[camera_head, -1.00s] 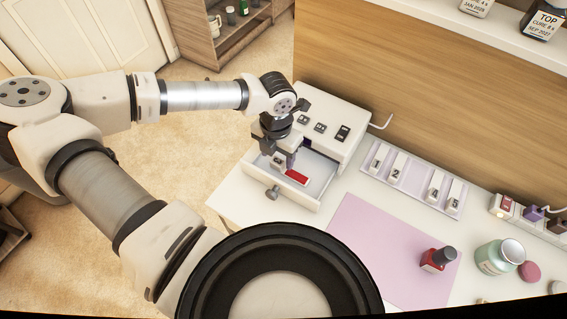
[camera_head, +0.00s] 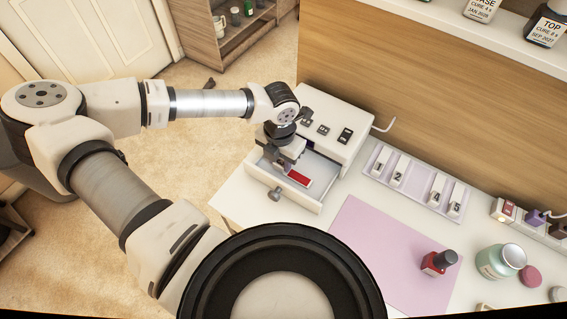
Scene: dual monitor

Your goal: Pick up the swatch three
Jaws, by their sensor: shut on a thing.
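Swatch three (camera_head: 299,178) shows as a small red piece with a pale edge inside the open drawer (camera_head: 297,196) of the white unit. My gripper (camera_head: 282,166) reaches down into the drawer and is shut on the swatch at its left end. The fingers hide that end, so its number cannot be read. I cannot tell whether the swatch touches the drawer floor.
A pale rack (camera_head: 418,184) holds swatches 1, 2, 4 and 5, with a gap between 2 and 4. A red polish bottle (camera_head: 438,263) stands on the pink mat (camera_head: 373,245). A mint jar (camera_head: 500,260) is at the right. The drawer walls surround my fingers.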

